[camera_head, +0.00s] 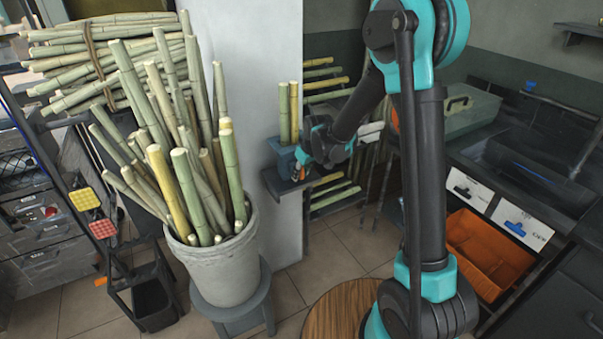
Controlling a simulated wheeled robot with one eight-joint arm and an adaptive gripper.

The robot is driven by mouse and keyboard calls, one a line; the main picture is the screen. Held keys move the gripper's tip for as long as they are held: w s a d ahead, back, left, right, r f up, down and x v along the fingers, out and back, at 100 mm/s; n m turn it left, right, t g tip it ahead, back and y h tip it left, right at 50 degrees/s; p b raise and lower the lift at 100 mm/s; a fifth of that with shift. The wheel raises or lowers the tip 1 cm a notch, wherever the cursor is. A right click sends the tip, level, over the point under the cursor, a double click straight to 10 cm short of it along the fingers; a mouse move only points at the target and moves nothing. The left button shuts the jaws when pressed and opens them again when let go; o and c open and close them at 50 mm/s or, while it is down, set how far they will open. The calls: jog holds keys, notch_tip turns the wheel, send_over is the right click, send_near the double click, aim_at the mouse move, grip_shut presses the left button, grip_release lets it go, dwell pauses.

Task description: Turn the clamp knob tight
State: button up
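My gripper (304,158) is at the end of my arm, in the middle of the view, beside a small blue-grey holder (281,155) on a wall shelf. Two short cane pieces (288,112) stand upright in the holder. The fingers are small and dark, with a bit of orange near their tips. I cannot tell whether they are open or shut, or whether they touch the holder. I cannot make out a clamp knob; it may be hidden behind the gripper or too small to see.
A grey bucket (228,268) full of tall canes stands on a stool at the left, near the pale pillar (246,70). More canes lie on racks behind my gripper. An orange tray (488,254) and a grey-green case (468,110) are at the right. A round wooden top (335,312) is below.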

grip_shut()
jog(key=shift+g+y, duration=0.3)
jog(key=shift+o, duration=1)
grip_release()
jog(key=shift+r, duration=0.1)
jog(key=v, duration=1.1)
jog(key=shift+d+r, duration=0.15)
jog(key=shift+r, duration=0.2)
jog(key=shift+s, duration=0.1)
